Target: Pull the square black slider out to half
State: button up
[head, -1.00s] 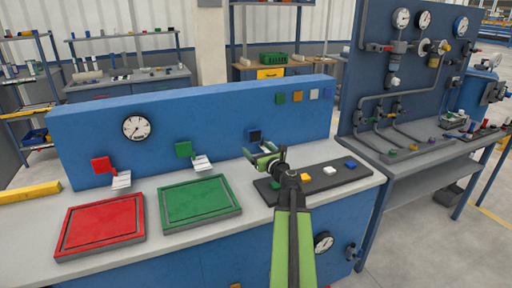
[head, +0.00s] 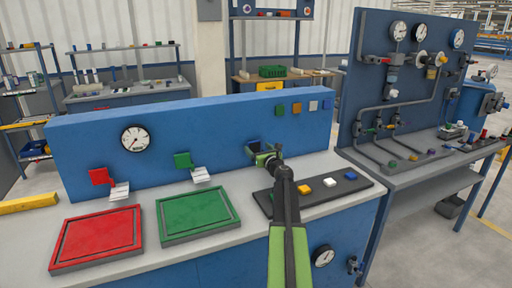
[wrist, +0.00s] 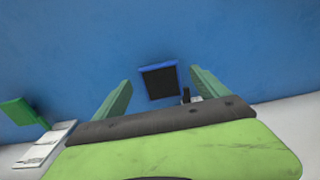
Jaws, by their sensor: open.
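The square black slider (head: 253,147) is at the blue panel's face, partly hidden by my gripper in the head view. In the wrist view the slider (wrist: 160,82) is a dark square with a blue edge along its top and side, slightly tilted. My gripper (head: 262,156) is green and open, in front of the slider. In the wrist view its two fingers (wrist: 160,77) stand apart, one on each side of the slider, with gaps between them and it. I cannot tell how far the slider sticks out, or whether the fingertips reach past its front face.
The blue panel (head: 90,150) stands on the grey bench. Red (head: 97,238) and green trays (head: 197,215) lie left.

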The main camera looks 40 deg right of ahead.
aim_at(255, 145)
jog(key=shift+x, duration=1.55)
jog(key=shift+s, duration=0.1)
grip_shut()
